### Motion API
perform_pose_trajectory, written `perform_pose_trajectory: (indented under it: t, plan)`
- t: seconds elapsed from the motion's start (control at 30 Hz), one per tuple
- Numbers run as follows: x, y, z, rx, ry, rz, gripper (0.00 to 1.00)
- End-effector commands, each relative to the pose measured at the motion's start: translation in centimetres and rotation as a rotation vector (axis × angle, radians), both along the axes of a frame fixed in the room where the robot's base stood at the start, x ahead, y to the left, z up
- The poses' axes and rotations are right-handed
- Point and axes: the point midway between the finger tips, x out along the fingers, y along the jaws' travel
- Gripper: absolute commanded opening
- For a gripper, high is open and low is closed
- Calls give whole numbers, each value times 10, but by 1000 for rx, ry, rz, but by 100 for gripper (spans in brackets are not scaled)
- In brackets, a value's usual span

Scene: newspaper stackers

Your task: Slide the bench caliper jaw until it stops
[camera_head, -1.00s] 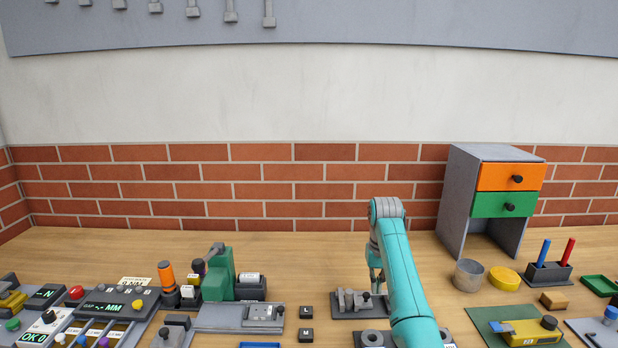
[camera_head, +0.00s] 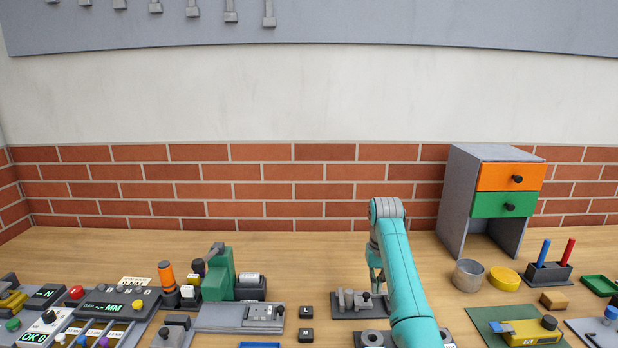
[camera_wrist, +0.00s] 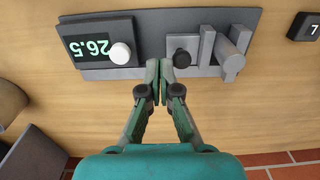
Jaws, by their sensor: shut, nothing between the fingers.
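The bench caliper shows in the head view as grey jaws on a dark base plate (camera_head: 345,312), left of my arm. In the wrist view its base plate (camera_wrist: 155,20) carries a lit green display (camera_wrist: 88,45) that appears to read 26.5, upside down. A white round knob (camera_wrist: 120,53) sits beside the display. The sliding jaw block (camera_wrist: 183,43) is grey, and upright grey jaw pieces (camera_wrist: 229,55) stand to its right. My gripper (camera_wrist: 160,68) is shut and empty, its fingertips between the white knob and the sliding block; it also shows in the head view (camera_head: 376,286). Contact cannot be told.
Keys marked L (camera_head: 306,312) and M lie left of the caliper. A green-and-grey fixture (camera_head: 218,280) stands further left. A metal cup (camera_head: 468,275) and a yellow round lid (camera_head: 504,278) stand right of my arm, before a drawer cabinet (camera_head: 458,200). Bare wood lies behind the caliper.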

Motion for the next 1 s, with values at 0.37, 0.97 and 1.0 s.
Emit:
perform_pose_trajectory:
  t: [0.37,0.97,1.0]
  plan:
    - [0,0,-1,0,0,0,0]
    - [0,0,-21,0,0,0,0]
    - [0,0,-22,0,0,0,0]
